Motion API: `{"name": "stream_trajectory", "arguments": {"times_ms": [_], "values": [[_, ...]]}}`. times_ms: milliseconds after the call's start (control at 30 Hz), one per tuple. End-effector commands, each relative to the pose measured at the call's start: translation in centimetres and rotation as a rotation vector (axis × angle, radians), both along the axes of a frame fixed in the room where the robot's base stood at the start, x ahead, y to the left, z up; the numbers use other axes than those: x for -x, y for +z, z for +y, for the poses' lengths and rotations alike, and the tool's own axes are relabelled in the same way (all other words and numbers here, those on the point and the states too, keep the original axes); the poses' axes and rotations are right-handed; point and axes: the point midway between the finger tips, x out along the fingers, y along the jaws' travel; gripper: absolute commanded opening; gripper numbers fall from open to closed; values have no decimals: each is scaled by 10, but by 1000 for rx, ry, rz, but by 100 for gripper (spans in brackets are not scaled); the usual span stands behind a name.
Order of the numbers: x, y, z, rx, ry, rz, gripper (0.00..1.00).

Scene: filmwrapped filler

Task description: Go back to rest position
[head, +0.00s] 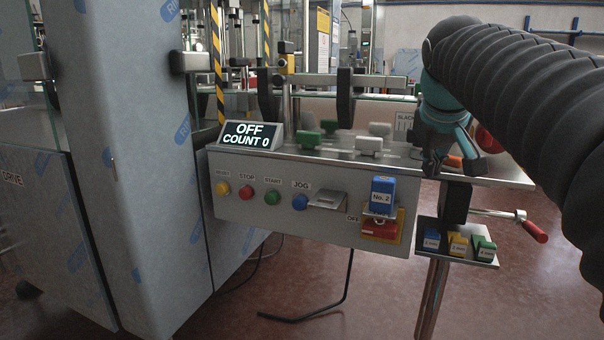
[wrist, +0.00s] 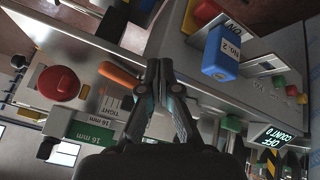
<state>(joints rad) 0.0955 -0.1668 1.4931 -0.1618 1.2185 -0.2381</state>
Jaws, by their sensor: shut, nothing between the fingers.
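My gripper (head: 437,166) hangs over the right end of the machine's control ledge, in front of the panel's far corner. Its fingers are together with nothing between them; in the wrist view the closed fingertips (wrist: 159,66) point toward the panel edge. A blue block marked No. 2 (head: 382,192) sits at the red switch (head: 379,229) on the panel front, left of and below my gripper, apart from it. The block also shows in the wrist view (wrist: 219,55). The dark ribbed sleeve of my arm fills the head view's upper right.
The display (head: 250,134) reads OFF, COUNT 0. Yellow, red, green and blue buttons (head: 273,197) line the panel. A small tray (head: 460,252) holds blue, yellow and green blocks below the ledge. A red-handled crank (head: 533,231) juts right. Green and white knobs (head: 369,144) stand on the ledge.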

Motion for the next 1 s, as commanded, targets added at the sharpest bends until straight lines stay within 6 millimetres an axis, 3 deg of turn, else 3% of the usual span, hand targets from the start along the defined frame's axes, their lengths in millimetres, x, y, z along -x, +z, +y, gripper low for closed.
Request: {"name": "stream_trajectory", "arguments": {"times_ms": [267, 633, 700, 800, 1000], "values": [[54, -106, 29, -144, -66, 41, 0], [175, -244, 67, -279, -116, 102, 0], [195, -261, 71, -284, -108, 114, 0], [212, -271, 74, -286, -98, 112, 0], [217, -261, 76, -286, -81, 72, 0]]}}
